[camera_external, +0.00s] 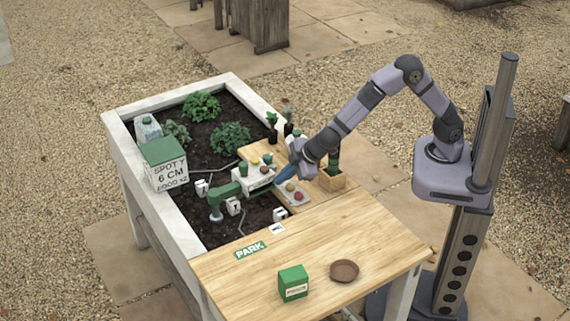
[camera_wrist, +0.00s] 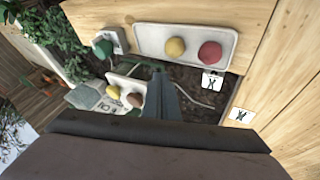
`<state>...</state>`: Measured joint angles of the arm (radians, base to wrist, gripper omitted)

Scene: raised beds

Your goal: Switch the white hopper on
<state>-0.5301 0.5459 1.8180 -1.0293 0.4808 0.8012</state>
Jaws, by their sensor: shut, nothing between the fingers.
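A white box with a dark marking on its front (camera_external: 254,180) stands at the edge of the wooden board, with small coloured pieces on and behind it. I cannot tell for sure that it is the hopper. To its right lies a pale panel (camera_external: 301,200) with a yellow and a red knob; it also shows in the wrist view (camera_wrist: 144,38). A second pale panel (camera_wrist: 139,83) there has a yellow and a brownish knob. My gripper (camera_external: 278,186) is shut and empty, low between the white box and the pale panel. Its fingers (camera_wrist: 158,70) point between the two panels.
A planter with soil (camera_external: 215,233) holds leafy plants and a green tap-like piece (camera_external: 222,198). A signed box (camera_external: 167,172) stands on its left rim. A green box (camera_external: 293,283) and brown dish (camera_external: 344,270) stand in front.

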